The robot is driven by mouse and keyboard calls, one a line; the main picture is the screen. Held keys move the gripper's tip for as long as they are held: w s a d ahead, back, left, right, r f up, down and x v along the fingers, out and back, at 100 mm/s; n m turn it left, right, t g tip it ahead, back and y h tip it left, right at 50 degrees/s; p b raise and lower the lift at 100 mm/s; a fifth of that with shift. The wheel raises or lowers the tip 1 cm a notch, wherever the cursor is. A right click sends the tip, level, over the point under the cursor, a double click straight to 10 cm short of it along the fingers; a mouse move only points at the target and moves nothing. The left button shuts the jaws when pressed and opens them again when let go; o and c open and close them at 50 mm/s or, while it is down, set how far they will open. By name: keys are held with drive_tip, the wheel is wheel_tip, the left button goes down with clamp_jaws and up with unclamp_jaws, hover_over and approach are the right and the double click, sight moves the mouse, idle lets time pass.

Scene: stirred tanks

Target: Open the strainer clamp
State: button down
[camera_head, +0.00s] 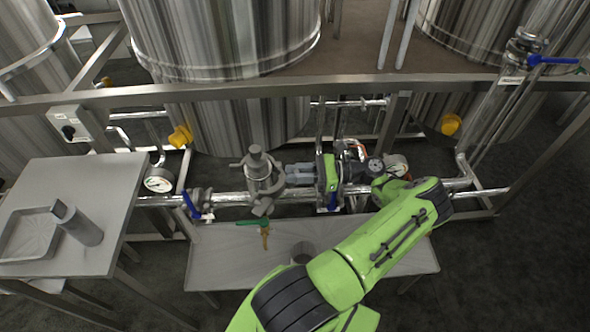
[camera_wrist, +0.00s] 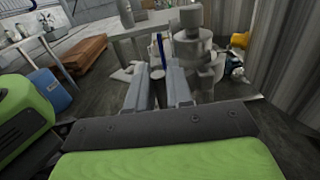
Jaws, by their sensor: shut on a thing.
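The grey strainer (camera_head: 262,178) sits on the horizontal pipe in the middle of the head view, with a domed cap on top. It also shows in the wrist view (camera_wrist: 196,50), just beyond and to the right of my fingers. My gripper (camera_head: 287,173) reaches in from the right, its fingers touching or almost touching the strainer's right side. In the wrist view my gripper (camera_wrist: 158,78) has a small grey round-ended part, seemingly the strainer clamp (camera_wrist: 157,74), between its fingertips. The gripper is shut on it. Most of the clamp is hidden by the fingers and the strainer body.
A blue-handled valve (camera_head: 191,205) and a pressure gauge (camera_head: 159,180) are left of the strainer. A green-handled tap (camera_head: 258,223) hangs below, over a low grey bench (camera_head: 225,262). A side table (camera_head: 90,190) holds a tray (camera_head: 30,235). A frame rail (camera_head: 230,92) runs behind.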

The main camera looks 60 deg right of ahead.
drive_tip(key=c, duration=1.2)
unclamp_jaws()
wheel_tip(320, 180, up, 10)
drive_tip(key=p, duration=0.2)
drive_tip(key=shift+p, duration=0.4)
